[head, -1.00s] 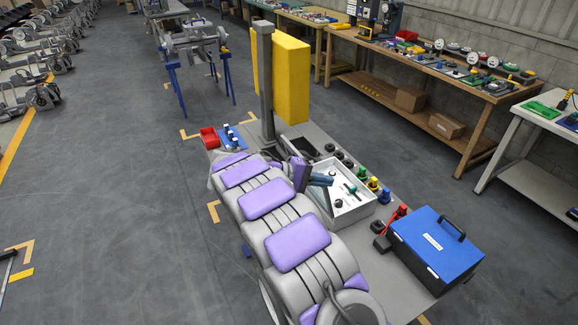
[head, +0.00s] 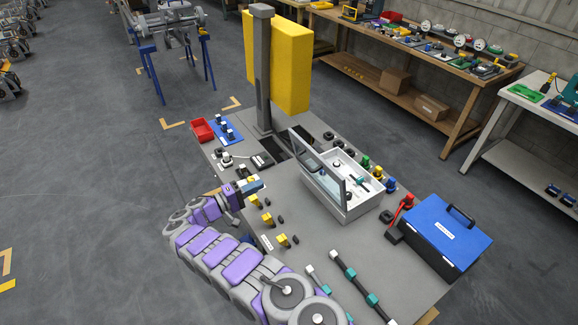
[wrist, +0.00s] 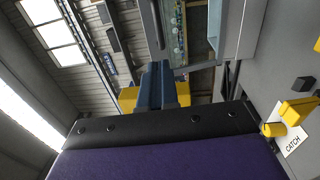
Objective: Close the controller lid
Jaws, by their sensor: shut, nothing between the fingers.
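The controller (head: 352,213) is an open, light grey box on the grey bench, with small parts inside. Its lid (head: 318,168), a grey frame with a clear window, stands raised along the box's left side. My gripper (head: 262,184) is left of the lid, apart from it, above the bench top. It is shut and empty. In the wrist view the blue fingers (wrist: 160,86) are close together, with a grey frame above right that seems to be the lid (wrist: 207,30).
Yellow catch blocks (head: 267,220) stand on the bench below my gripper. A yellow panel on a grey post (head: 263,80) rises behind. A blue toolbox (head: 440,238) is at right, a red tray (head: 202,130) at back left. Coloured knobs (head: 377,172) line the box's right side.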

